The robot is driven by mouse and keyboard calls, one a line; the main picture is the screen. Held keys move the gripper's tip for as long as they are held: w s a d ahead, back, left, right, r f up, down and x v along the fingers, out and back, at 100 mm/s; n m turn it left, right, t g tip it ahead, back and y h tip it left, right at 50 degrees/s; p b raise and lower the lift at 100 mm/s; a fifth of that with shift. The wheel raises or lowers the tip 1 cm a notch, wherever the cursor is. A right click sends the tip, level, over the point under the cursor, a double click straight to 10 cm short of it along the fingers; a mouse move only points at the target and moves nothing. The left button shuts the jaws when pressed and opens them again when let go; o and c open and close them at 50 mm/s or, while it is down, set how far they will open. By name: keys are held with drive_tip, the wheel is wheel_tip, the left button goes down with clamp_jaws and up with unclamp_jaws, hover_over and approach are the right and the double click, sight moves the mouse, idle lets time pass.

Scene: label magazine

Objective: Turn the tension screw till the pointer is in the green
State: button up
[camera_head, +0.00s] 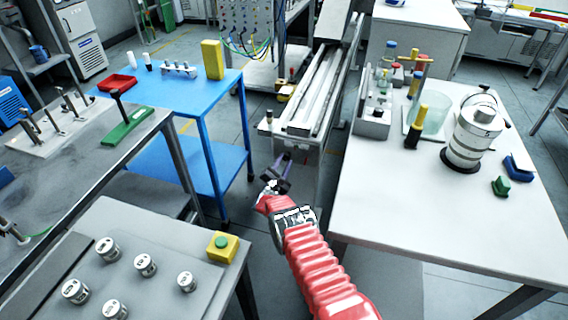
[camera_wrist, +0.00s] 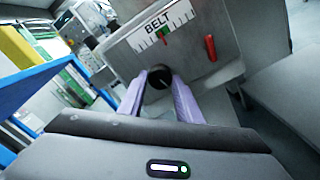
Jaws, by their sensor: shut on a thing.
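In the wrist view, a grey end plate (camera_wrist: 190,62) carries a white scale (camera_wrist: 175,20) marked BELT. A small green patch (camera_wrist: 163,33) shows at the scale's lower edge. The dark round tension screw (camera_wrist: 157,92) is below the scale. My gripper (camera_wrist: 158,76) has its two purple fingers shut on the screw, one on each side. In the head view, my gripper (camera_head: 284,163) is at the near end of the belt conveyor (camera_head: 318,95), and the screw is hidden there.
A red lever (camera_wrist: 210,47) sticks out of the plate right of the scale. The blue table (camera_head: 185,95) stands left of the conveyor and the white table (camera_head: 440,220) right. A grey bench with several metal cylinders and a yellow button box (camera_head: 222,247) is near left.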

drive_tip(key=m, duration=0.3)
drive_tip(key=shift+d+f, duration=0.1)
drive_tip(key=shift+d, duration=0.05)
drive_tip(key=shift+m, duration=0.4)
drive_tip(key=o, duration=1)
drive_tip(key=shift+s, duration=0.1)
drive_tip(key=shift+v, duration=6.85)
